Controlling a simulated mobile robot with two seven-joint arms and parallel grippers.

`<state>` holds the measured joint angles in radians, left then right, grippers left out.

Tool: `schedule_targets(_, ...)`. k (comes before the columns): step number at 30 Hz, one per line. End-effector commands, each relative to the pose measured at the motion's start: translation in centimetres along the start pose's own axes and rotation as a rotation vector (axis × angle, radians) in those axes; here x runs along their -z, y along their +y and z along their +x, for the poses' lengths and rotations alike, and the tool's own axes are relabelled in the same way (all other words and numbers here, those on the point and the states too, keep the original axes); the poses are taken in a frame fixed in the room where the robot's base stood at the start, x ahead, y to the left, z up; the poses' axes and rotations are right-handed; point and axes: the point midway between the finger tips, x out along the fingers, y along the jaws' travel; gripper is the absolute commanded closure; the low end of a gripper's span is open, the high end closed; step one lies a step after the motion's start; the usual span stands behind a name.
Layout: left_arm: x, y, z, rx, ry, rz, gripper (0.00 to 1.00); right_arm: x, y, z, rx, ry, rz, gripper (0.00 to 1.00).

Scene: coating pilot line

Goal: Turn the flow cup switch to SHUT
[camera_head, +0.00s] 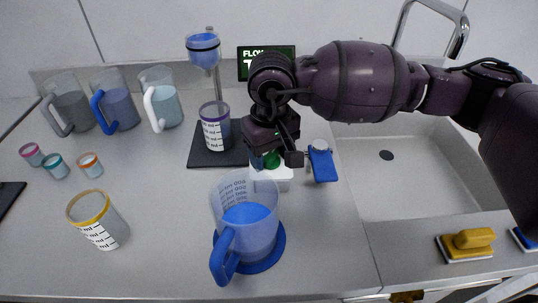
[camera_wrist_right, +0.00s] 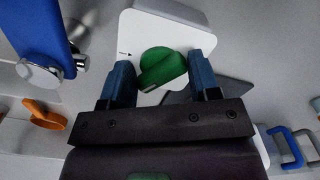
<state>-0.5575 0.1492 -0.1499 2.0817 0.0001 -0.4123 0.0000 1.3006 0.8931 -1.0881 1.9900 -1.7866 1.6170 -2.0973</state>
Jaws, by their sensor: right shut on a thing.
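The flow cup switch is a white box (camera_head: 283,181) with a green knob (camera_head: 271,160), right of the middle of the bench. In the right wrist view the green knob (camera_wrist_right: 162,68) sits on the white plate (camera_wrist_right: 187,38), which has a small black arrow mark at its left. My right gripper (camera_head: 274,152) reaches down over the switch. Its two blue fingers (camera_wrist_right: 160,80) are shut on the knob, one on each side. The knob's grip bar lies slanted in the wrist view. Any lettering on the switch is hidden or unreadable. My left gripper is not in view.
A blue cup on a stand (camera_head: 203,42) rises above a beaker (camera_head: 215,128) on a dark base. A partly hidden display (camera_head: 284,50) stands behind. A blue-filled jug (camera_head: 247,228) is in front, a blue-and-white item (camera_head: 322,163) close right, the sink (camera_head: 410,180) beyond.

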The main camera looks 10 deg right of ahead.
Motion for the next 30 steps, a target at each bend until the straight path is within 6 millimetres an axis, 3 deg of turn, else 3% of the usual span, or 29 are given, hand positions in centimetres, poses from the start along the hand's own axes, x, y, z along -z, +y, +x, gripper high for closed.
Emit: schedule_targets(30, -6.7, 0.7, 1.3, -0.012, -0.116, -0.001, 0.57, 0.0, 0.0, 0.4, 0.003, -0.006, -0.484, 0.74)
